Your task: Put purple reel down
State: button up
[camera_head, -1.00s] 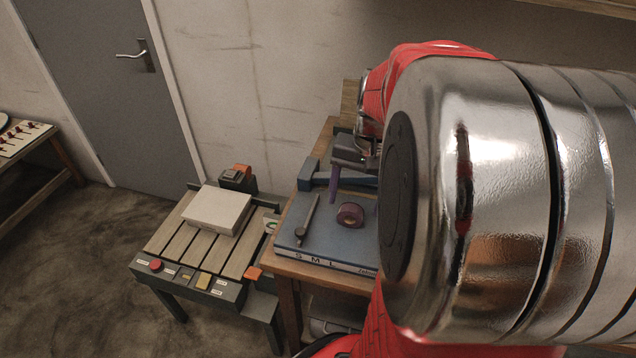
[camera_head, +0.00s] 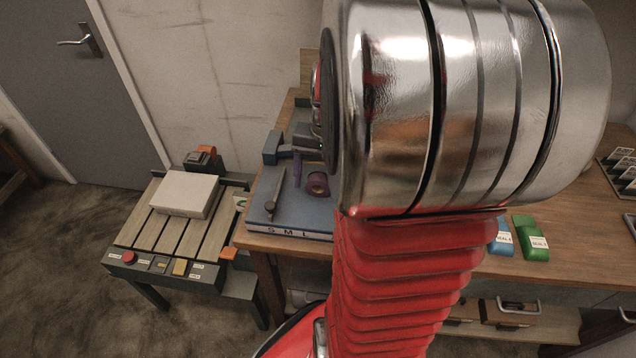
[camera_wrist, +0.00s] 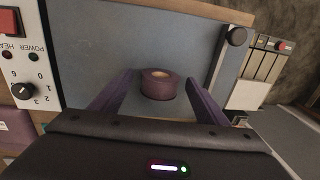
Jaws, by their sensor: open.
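The purple reel (camera_head: 317,184) rests on a blue-grey board (camera_head: 292,217) marked S M L along its front edge. In the wrist view the reel (camera_wrist: 158,86) lies flat, with a pale core on top. My gripper (camera_wrist: 159,77) is open, with one purple finger on each side of the reel in that view. Gaps show between the reel and both fingers. In the head view a purple finger stands just left of the reel. My arm hides most of the gripper there.
A dark tool with a round knob (camera_head: 268,206) lies on the board left of the reel. A slatted table with a white block (camera_head: 184,194) stands further left. Green (camera_head: 530,238) and blue (camera_head: 501,238) packets lie on the wooden bench to the right. A control panel (camera_wrist: 22,62) borders the board.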

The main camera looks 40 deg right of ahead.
aim_at(319, 177)
jog(key=shift+c, duration=0.6)
jog(key=c, duration=1.1)
notch_tip(319, 177, up, 10)
dwell(0.6)
jog(key=w+a+f+n, duration=0.3)
jog(key=w+a+f, duration=0.2)
jog(key=w+a, duration=0.2)
jog(key=w+a+f+n, duration=0.4)
jog(key=w+a, duration=0.4)
jog(key=w+a+f+n, duration=0.3)
jog(key=w+a+f, duration=0.2)
jog(key=w+a, duration=0.3)
jog(key=shift+w+f+n+g, duration=0.2)
jog(key=shift+f+n+g, duration=0.1)
jog(key=shift+g, duration=0.1)
